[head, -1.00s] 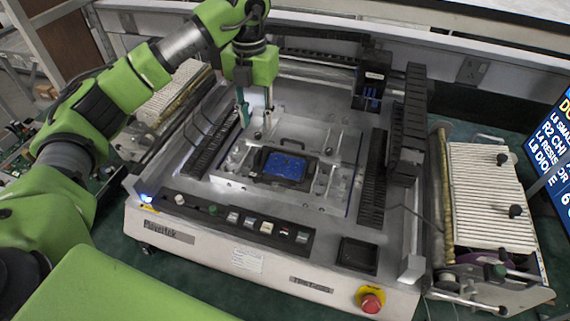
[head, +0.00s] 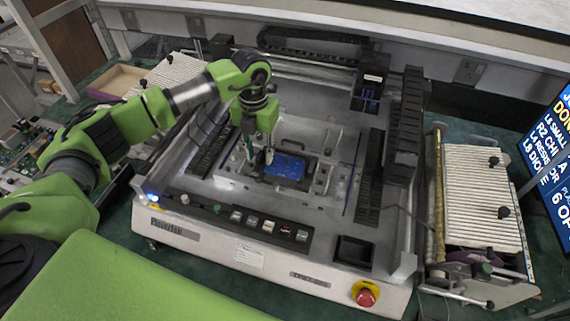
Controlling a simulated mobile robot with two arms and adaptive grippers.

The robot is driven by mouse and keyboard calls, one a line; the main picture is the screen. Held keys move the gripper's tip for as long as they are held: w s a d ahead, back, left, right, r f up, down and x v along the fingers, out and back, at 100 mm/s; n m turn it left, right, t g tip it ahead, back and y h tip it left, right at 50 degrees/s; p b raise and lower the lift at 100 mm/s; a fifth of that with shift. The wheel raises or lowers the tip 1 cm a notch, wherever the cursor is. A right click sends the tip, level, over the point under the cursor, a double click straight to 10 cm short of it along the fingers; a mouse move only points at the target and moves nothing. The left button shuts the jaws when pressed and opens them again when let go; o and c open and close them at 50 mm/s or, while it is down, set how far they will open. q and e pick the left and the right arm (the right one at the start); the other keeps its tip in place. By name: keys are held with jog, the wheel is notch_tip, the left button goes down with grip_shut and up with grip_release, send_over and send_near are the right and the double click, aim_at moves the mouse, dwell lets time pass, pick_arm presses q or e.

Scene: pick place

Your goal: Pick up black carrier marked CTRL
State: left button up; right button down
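A black carrier (head: 311,172) holding a blue board (head: 286,167) lies on the metal plate in the middle of the machine bed. I cannot read a CTRL mark on it at this size. My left gripper (head: 259,161) points down at the carrier's left edge. Its two fingers are apart, with no thing visible between them. The right finger overlaps the carrier's left corner in the picture; I cannot tell whether it touches. My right gripper is not in view.
The machine has a raised black head unit (head: 370,85) behind the carrier and a dark cable chain (head: 406,120) to the right. A red stop button (head: 366,294) sits at the front. A ribbed feeder (head: 484,200) stands at the right, and a screen (head: 551,160) beyond it.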

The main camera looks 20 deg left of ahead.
pick_arm(q)
grip_shut()
jog(key=shift+r, duration=0.1)
